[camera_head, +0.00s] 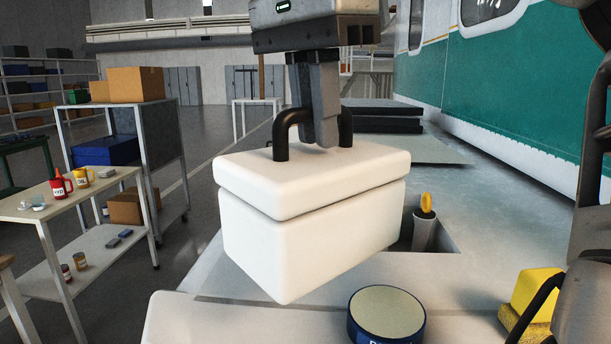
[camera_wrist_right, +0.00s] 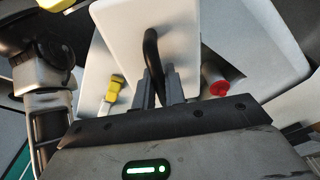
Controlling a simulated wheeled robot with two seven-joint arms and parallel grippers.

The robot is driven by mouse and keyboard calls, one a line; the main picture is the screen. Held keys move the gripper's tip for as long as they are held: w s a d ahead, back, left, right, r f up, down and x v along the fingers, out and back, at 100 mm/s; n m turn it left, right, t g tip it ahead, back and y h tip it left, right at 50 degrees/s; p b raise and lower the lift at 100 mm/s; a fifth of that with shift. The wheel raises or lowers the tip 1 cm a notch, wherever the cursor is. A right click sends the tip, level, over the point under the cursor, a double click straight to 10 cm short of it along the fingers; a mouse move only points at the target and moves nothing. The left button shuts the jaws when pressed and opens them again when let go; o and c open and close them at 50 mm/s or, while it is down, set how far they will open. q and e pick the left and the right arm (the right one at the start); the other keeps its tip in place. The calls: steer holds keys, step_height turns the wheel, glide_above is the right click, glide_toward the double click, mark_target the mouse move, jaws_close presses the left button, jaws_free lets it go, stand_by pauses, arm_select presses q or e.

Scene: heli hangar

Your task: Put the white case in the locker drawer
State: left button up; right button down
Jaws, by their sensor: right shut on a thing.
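The white case (camera_head: 312,235) is a box with a lid and a black arched handle (camera_head: 290,130). It hangs in the middle of the head view, slightly tilted, above a pale work surface. My right gripper (camera_head: 325,140) comes down from above and is shut on the handle. In the right wrist view the fingers of my right gripper (camera_wrist_right: 162,90) pinch the handle over the white lid (camera_wrist_right: 155,30). I cannot pick out the locker drawer for certain; the case hides part of what lies behind it. My left gripper is not in view.
A round blue tin (camera_head: 387,318) stands below the case. A yellow-topped grey cylinder (camera_head: 424,228) stands in a recess at right. A yellow block (camera_head: 535,293) lies at lower right. A green-and-white helicopter (camera_head: 520,100) fills the right.

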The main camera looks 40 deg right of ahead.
steer(key=w+f, duration=0.1)
steer(key=w+d+f, duration=0.1)
steer(key=f, duration=0.1)
steer(key=shift+w+d+f, duration=0.25)
steer(key=shift+w+f, duration=0.15)
steer(key=shift+w+d+f, duration=0.1)
steer(key=shift+w+f, duration=0.05)
steer(key=shift+f, duration=0.8)
steer(key=shift+w+d+f, duration=0.1)
steer(key=shift+f, duration=0.8)
steer(key=shift+a, duration=0.1)
steer(key=shift+f, duration=0.2)
steer(key=c, duration=1.5)
jaws_free()
steer(key=shift+o, duration=0.2)
steer(key=r, duration=0.3)
steer(key=a+r+p, duration=0.1)
steer(key=r, duration=0.7)
steer(key=shift+a+r, duration=0.15)
steer(key=shift+r, duration=0.05)
steer(key=shift+a+r, duration=0.1)
steer(key=shift+r, duration=0.35)
steer(key=c, duration=0.3)
